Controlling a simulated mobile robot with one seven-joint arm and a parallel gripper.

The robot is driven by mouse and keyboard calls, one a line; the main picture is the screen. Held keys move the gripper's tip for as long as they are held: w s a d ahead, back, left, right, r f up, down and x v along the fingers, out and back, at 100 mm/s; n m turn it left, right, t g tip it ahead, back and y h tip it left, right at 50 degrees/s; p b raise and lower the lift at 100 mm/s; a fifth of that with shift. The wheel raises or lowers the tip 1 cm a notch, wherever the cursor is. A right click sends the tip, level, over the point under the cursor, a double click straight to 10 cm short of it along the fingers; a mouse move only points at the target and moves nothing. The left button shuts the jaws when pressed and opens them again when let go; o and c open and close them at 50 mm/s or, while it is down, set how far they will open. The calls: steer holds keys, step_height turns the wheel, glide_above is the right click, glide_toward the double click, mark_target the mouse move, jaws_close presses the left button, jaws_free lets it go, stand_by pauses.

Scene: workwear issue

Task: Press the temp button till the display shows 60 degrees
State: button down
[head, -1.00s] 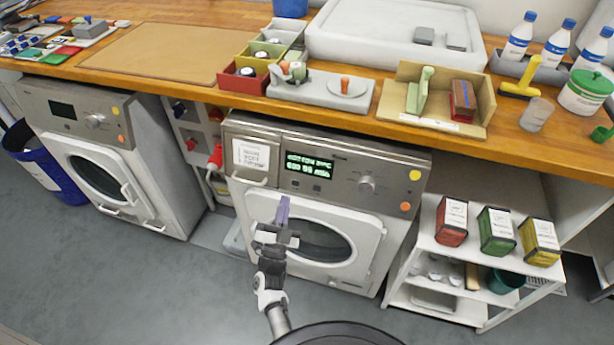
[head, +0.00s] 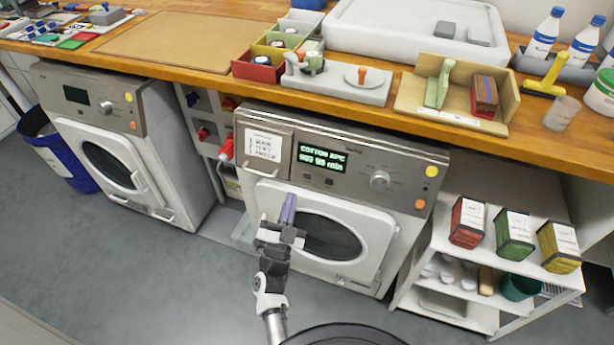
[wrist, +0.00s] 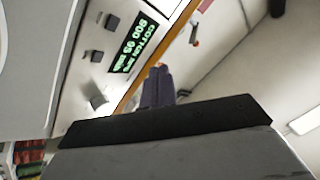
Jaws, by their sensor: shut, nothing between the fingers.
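The right-hand washing machine (head: 403,206) has a lit green display (head: 322,158). It reads "COTTON" with a blurred temperature on top, and what looks like "900" and a time in minutes below. Two small dark square buttons sit under it, a left one (head: 306,177) and a right one (head: 328,181); I cannot read their labels. They also show in the wrist view, near the display (wrist: 138,45). My gripper (head: 290,201) is shut and empty, its purple fingers pointing up. In the head view it overlaps the door, below the buttons, apart from them.
A round knob (head: 380,180) is right of the display, with yellow and orange dots further right. A white label (head: 263,145) covers the drawer at left. The wooden counter (head: 205,65) overhangs the machine. A shelf with boxes (head: 468,222) stands at right. Open floor lies in front.

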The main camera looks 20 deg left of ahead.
steer(key=shift+w+d+f+b, duration=0.1)
steer(key=shift+w+f+b, duration=0.45)
steer(key=shift+w, duration=0.8)
steer(key=shift+w+f+b, duration=0.3)
steer(key=shift+w+b, duration=0.3)
steer(key=shift+w, duration=0.8)
steer(key=shift+w+d+f+b, duration=0.1)
steer(key=shift+w+f+b, duration=0.45)
steer(key=shift+w, duration=0.8)
steer(key=shift+w, duration=0.15)
steer(key=shift+w+b, duration=0.25)
steer(key=shift+b, duration=0.05)
steer(key=shift+w+f, duration=0.15)
steer(key=shift+w, duration=0.2)
steer(key=shift+s, duration=0.1)
steer(key=shift+s+r, duration=0.25)
steer(key=shift+s, duration=0.4)
steer(key=shift+s+a+r+p, duration=0.1)
steer(key=shift+s+r+p, duration=0.15)
steer(key=shift+s+p, duration=0.4)
steer(key=shift+s+d+r+p, duration=0.1)
steer(key=shift+s+r+p, duration=0.15)
steer(key=shift+s, duration=0.7)
steer(key=shift+s+a+r+p, duration=0.1)
steer(key=shift+s+r+p, duration=0.15)
steer(key=shift+s+p, duration=0.4)
